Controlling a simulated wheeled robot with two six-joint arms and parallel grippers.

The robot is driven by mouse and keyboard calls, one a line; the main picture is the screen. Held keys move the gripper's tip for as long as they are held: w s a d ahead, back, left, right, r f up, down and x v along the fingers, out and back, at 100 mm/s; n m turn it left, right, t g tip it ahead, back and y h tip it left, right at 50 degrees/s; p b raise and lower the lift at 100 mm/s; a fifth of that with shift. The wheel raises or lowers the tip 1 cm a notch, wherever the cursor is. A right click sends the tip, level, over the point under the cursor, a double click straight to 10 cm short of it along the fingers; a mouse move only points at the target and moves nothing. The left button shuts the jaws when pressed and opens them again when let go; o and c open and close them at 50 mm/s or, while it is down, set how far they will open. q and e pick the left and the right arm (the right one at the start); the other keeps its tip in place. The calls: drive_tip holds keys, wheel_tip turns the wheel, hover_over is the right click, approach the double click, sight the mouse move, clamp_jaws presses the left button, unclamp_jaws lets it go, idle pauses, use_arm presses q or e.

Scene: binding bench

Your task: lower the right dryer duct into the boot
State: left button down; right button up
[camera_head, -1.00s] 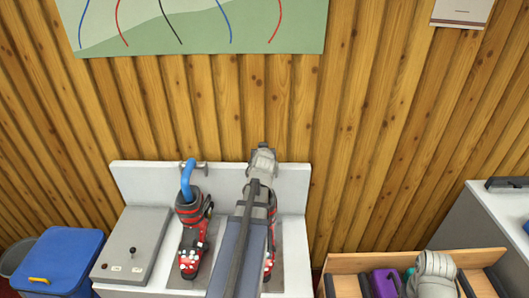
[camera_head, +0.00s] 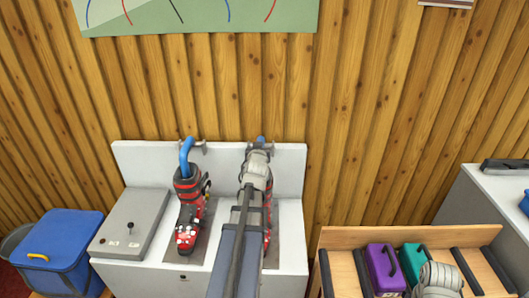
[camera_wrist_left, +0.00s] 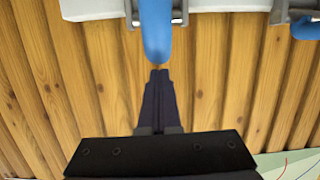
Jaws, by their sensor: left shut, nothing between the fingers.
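The right dryer duct (camera_head: 261,139) shows only as a small blue tip above my left arm in the head view. In the left wrist view, the blue duct (camera_wrist_left: 156,30) is large, directly ahead of my left gripper (camera_wrist_left: 158,75). That gripper (camera_head: 258,153) is shut and empty, its tips at or very near the duct's end; I cannot tell whether they touch. The right boot (camera_head: 267,226), red and black, is mostly hidden behind my left arm. Whether the duct's lower end is inside it is hidden. My right gripper is out of view; part of my right arm shows lower right.
The left duct (camera_head: 186,153) reaches into the left boot (camera_head: 187,222). A grey control box (camera_head: 128,226) and blue bin (camera_head: 62,240) stand left. A wooden tray (camera_head: 340,240) at right holds purple (camera_head: 381,270) and teal (camera_head: 411,261) items. The plank wall stands close behind.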

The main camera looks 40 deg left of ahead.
use_arm(q)
drive_tip(key=shift+s+d+f+b, duration=0.1)
drive_tip(key=shift+d+f+b, duration=0.05)
drive_tip(key=shift+f+b, duration=0.4)
drive_tip(key=f+b, duration=0.1)
drive_tip(key=s+d+f+b, duration=0.1)
drive_tip(key=f+b, duration=0.1)
drive_tip(key=s+f+b, duration=0.1)
drive_tip(key=shift+d+f+b, duration=0.2)
drive_tip(key=shift+f+b, duration=0.1)
drive_tip(key=shift+f, duration=0.05)
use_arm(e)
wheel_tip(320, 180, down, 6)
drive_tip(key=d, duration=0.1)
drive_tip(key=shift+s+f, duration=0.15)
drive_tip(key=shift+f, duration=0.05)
use_arm(q)
drive_tip(key=shift+d, duration=0.2)
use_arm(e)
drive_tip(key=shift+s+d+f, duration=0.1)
use_arm(q)
drive_tip(key=shift+s+f, duration=0.1)
drive_tip(key=shift+f, duration=0.05)
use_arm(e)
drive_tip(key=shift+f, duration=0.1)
